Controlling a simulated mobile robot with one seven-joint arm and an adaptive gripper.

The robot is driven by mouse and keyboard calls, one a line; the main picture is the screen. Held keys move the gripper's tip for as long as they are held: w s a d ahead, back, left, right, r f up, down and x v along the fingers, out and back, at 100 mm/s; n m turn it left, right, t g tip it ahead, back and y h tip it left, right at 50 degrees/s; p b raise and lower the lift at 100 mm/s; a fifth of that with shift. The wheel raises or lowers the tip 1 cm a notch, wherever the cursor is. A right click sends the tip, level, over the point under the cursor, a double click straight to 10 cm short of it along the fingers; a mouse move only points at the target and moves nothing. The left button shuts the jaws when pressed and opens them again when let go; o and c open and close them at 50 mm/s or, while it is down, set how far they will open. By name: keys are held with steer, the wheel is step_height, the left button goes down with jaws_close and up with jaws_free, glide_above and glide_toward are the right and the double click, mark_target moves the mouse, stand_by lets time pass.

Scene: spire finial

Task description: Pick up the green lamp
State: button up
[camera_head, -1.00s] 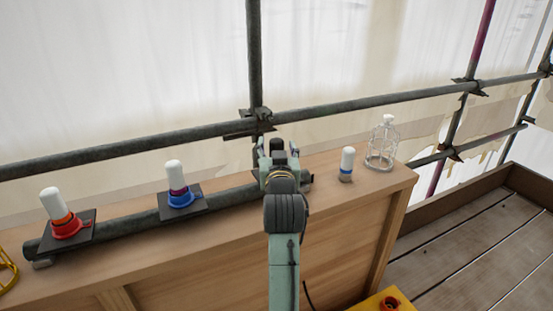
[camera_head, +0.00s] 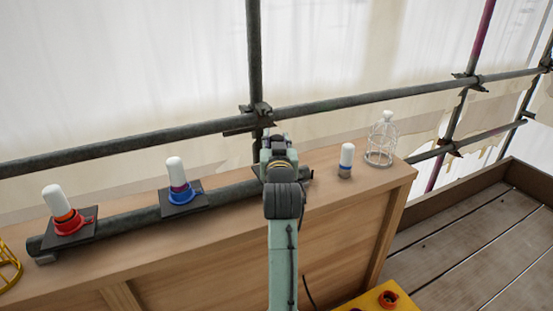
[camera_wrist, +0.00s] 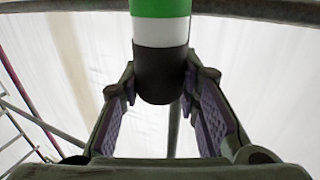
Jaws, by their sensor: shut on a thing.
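The green lamp (camera_wrist: 160,8) shows in the wrist view as an upright cylinder with a green band at the top, a white band below it and a black lower end. My gripper (camera_wrist: 161,85) is shut on its black lower end, one finger on each side. The lamp's top is cut off by the picture's edge. In the head view my wrist is in front of the middle of the wooden bench (camera_head: 330,235), and the lamp and fingertips are hidden behind it.
A red-based lamp (camera_head: 68,223) and a blue-based lamp (camera_head: 182,193) stand on black plates along a dark pipe (camera_head: 135,214). A yellow box (camera_head: 365,302) is at the lower right.

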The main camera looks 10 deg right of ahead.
jaws_close()
steer(key=shift+r, duration=0.1)
